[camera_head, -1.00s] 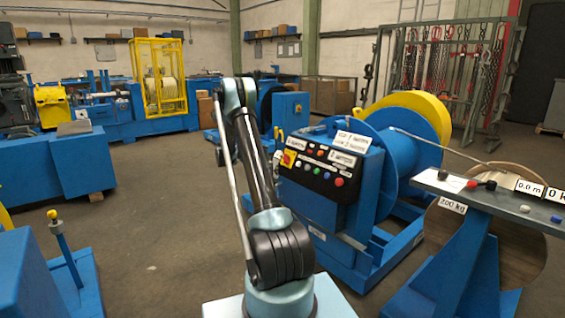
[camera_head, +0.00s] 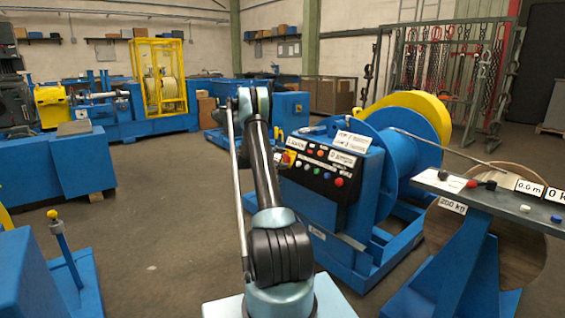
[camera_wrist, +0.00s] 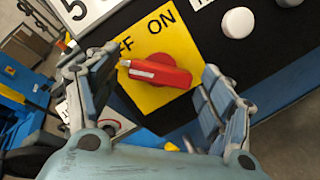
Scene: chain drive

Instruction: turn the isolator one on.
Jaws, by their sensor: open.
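The isolator is a red rotary handle (camera_wrist: 160,72) on a yellow plate (camera_wrist: 182,48) marked OFF and ON in the wrist view. Its pale-marked end points left, towards the OFF lettering. My gripper (camera_wrist: 155,70) is open, with one finger left of the handle and the other right of it. I cannot tell whether either finger touches it. My gripper is mostly hidden there too.
The black panel (camera_head: 324,174) carries several coloured buttons and white labels, on a blue winch (camera_head: 398,155). A grey-topped desk (camera_head: 480,196) stands at the right.

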